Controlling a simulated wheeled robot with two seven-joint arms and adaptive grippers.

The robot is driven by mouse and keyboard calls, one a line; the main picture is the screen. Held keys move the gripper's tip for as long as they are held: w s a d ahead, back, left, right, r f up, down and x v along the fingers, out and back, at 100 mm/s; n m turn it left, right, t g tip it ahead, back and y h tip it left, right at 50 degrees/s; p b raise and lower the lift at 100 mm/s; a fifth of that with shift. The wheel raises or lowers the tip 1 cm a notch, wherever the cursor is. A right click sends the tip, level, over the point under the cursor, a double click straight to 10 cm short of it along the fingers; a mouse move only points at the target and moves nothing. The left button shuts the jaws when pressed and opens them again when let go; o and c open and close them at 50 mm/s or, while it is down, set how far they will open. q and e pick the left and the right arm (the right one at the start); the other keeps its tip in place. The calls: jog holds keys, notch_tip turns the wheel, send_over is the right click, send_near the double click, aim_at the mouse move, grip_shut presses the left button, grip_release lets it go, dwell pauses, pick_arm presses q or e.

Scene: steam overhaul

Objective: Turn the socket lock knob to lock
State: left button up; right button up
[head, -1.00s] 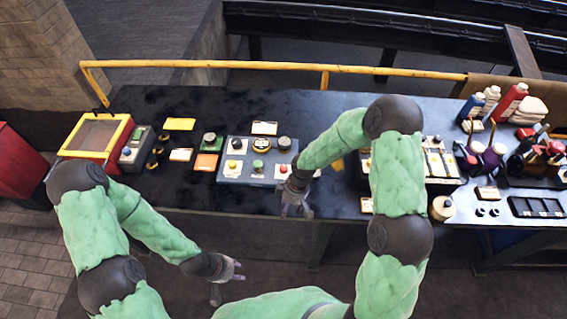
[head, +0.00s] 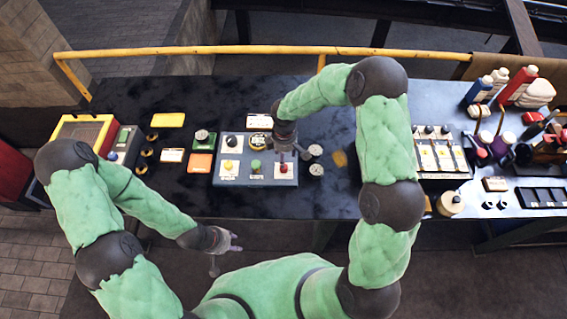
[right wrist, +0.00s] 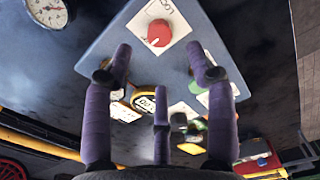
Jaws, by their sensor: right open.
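A red knob (head: 283,168) sits on a white plate at the right front of the grey control panel (head: 230,182). In the right wrist view the red knob (right wrist: 159,33) is at the top centre, and its plate carries partly cropped lettering that reads like "LOC". My right gripper (head: 291,152) is over the panel's right side, just behind the knob in the head view. Its purple fingers (right wrist: 160,85) are spread and empty, with the knob apart from them. My left gripper (head: 226,253) is open and empty in front of the table.
The panel also bears a yellow button (head: 228,165), a green button (head: 256,165) and a black knob (head: 231,141). A yellow rail (head: 200,50) runs behind the table.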

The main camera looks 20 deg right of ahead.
notch_tip(320, 180, down, 8)
jog(key=shift+w+f, duration=0.1)
dwell(0.4)
grip_shut()
